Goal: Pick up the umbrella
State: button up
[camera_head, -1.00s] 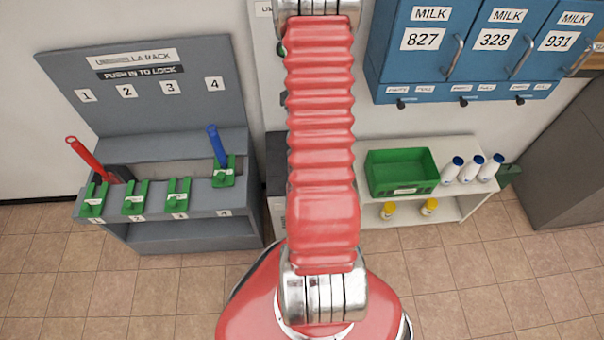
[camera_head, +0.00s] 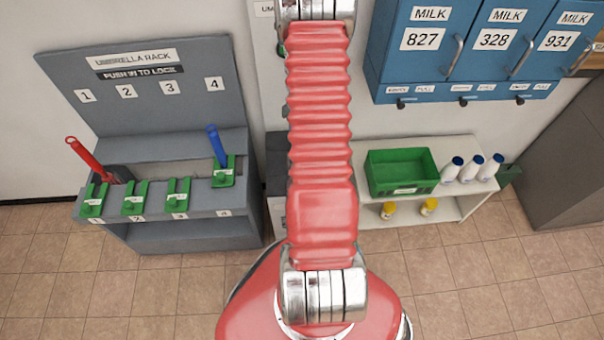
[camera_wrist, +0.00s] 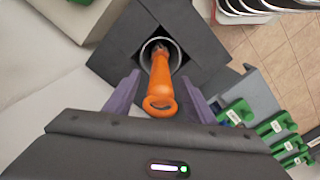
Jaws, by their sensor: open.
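An orange umbrella handle (camera_wrist: 161,82) with a loop at its near end shows in the wrist view. Its far end sits inside a round metal-rimmed opening in a dark square stand (camera_wrist: 118,48). My gripper (camera_wrist: 162,97) is open, with one purple-grey finger on each side of the handle, and I see gaps between fingers and handle. In the head view, a red umbrella (camera_head: 84,153) leans at slot 1 of the grey umbrella rack (camera_head: 150,232), and a blue umbrella (camera_head: 217,147) stands at slot 4. My gripper is outside the head view.
Green clips (camera_head: 134,200) line the rack's front edge. A white shelf (camera_head: 455,205) at the right holds a green crate (camera_head: 402,172) and several bottles. Blue milk lockers (camera_head: 470,45) hang above it. The tiled floor in front is clear.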

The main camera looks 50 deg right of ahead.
grip_shut()
dwell(0.5)
